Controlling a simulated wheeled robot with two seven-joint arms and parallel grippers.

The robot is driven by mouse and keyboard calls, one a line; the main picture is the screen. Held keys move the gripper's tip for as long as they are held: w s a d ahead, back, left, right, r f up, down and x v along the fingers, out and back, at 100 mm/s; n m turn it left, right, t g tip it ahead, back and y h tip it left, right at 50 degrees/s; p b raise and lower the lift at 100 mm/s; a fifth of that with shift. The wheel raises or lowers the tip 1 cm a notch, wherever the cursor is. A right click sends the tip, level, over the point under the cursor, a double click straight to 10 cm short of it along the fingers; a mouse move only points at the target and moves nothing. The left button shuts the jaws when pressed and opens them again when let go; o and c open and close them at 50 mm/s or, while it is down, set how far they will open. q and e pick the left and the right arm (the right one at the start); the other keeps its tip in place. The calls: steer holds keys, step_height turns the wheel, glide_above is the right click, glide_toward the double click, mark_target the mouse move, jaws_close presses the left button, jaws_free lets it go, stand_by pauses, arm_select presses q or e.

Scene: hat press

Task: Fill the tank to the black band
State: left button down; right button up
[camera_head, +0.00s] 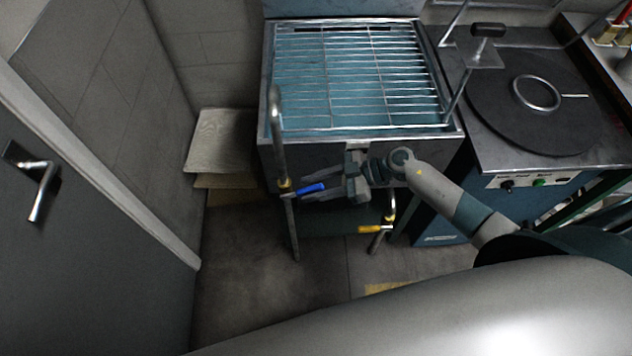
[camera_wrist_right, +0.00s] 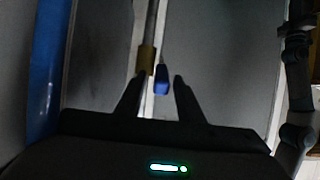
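The tank (camera_head: 264,100) is a metal basin with a wire rack (camera_head: 350,60) over blue-tinted water (camera_head: 375,107). A dark strip (camera_head: 330,29) shows at its back wall; I cannot tell if it is the black band, nor the exact water level. A curved tap pipe (camera_head: 277,130) rises at the front left corner, with a blue lever (camera_head: 313,188) on its brass valve (camera_wrist_right: 147,60). My right gripper (camera_head: 325,185) is open at the blue lever. In the right wrist view the lever (camera_wrist_right: 161,82) stands between the two fingertips, with gaps either side. My left gripper is out of view.
A yellow-handled valve (camera_head: 371,229) sits lower, under the tank's front. A dark round plate (camera_head: 545,105) with a ring stands on the machine at right. Stacked sheets (camera_head: 222,140) lie left of the tank. A grey door (camera_head: 75,220) is at left.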

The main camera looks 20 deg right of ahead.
steer(key=shift+s+d, duration=0.1)
steer(key=shift+d, duration=0.1)
